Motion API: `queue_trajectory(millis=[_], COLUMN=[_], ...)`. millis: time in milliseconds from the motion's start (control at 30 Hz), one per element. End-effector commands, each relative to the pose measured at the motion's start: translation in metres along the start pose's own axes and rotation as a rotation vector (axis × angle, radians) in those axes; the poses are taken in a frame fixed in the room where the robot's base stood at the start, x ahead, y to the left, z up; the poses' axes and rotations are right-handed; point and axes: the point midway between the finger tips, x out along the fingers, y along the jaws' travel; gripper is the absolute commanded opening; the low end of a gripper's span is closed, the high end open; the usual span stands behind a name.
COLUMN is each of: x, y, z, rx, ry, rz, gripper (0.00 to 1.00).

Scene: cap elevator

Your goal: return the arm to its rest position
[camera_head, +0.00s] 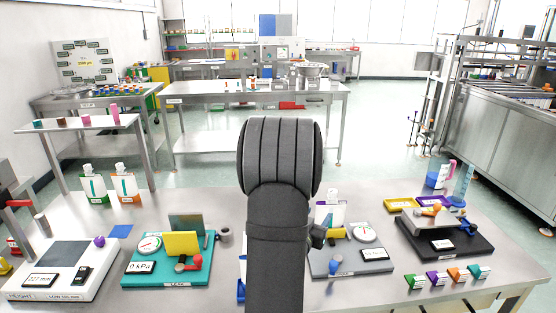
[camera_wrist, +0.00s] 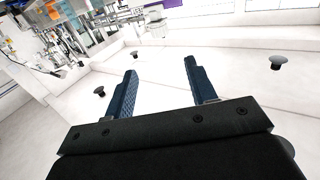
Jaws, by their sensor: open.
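My gripper (camera_wrist: 163,90) shows in the wrist view with its two dark blue fingers spread apart and nothing between them. It is open and empty, above a pale, flat surface. In the head view my dark arm rises in the middle of the picture and hides the centre of the steel table (camera_head: 340,290); the gripper itself cannot be made out there.
A teal gauge station (camera_head: 170,262) and a white height gauge base (camera_head: 60,270) stand left of my arm. A grey gauge base (camera_head: 350,262) and a black base (camera_head: 445,240) stand right. In the wrist view, machinery (camera_wrist: 70,30) is at upper left and dark knobs (camera_wrist: 278,62) stand on the pale surface.

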Motion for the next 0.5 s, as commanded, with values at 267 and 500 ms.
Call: queue_trajectory(millis=[267,500], x=[0.054,0.102], y=[0.001,0.0], z=[0.0,0.0], rx=[0.0,0.0], ry=[0.001,0.001], rz=[0.001,0.001], gripper=[0.51,0.51])
